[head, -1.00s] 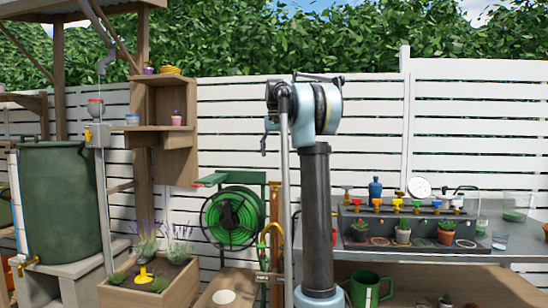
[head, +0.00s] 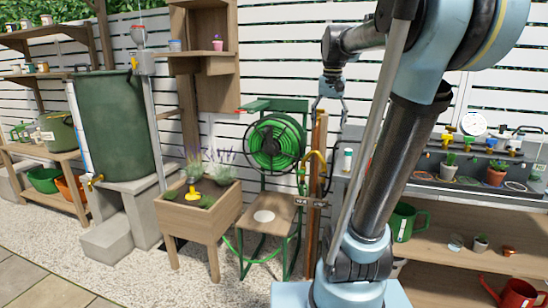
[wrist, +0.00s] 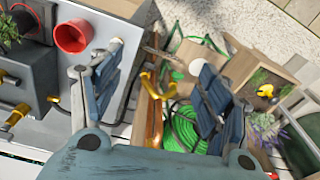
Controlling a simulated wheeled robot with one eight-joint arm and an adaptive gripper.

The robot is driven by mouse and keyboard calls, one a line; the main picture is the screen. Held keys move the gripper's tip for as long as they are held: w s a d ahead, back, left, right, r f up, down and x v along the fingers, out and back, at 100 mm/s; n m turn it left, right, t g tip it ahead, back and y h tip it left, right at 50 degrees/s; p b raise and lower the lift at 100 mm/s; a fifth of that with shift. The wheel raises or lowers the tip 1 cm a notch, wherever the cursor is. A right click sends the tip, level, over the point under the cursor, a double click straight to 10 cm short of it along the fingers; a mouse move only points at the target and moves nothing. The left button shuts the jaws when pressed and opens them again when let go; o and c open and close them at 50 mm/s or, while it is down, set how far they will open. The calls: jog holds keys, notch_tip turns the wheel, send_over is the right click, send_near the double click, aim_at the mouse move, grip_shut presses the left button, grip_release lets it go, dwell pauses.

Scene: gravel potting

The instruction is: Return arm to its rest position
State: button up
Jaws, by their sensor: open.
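My arm rises from its pale blue base (head: 345,285) at the lower right of the head view, with its dark column leaning right. The upper joint is cut off by the top edge. My gripper (head: 333,100) hangs from the forearm in front of the white fence, pointing down. In the wrist view its two dark blue finger pads (wrist: 155,90) stand wide apart with nothing gripped between them. The yellow tap and green hose show beyond the gap.
A green hose reel (head: 275,145) and a wooden stool (head: 268,218) stand left of my arm. A wooden planter (head: 200,222) and a green barrel (head: 118,125) are farther left. A potting bench (head: 460,238) with pots stands right. Gravel lies open in front.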

jog(key=s+f+n, duration=0.1)
jog(key=s+f, duration=1)
jog(key=f, duration=0.2)
jog(key=s+f+n+t, duration=0.1)
jog(key=s+f, duration=1)
jog(key=f, duration=0.3)
jog(key=shift+f, duration=0.25)
jog(key=shift+s, duration=0.1)
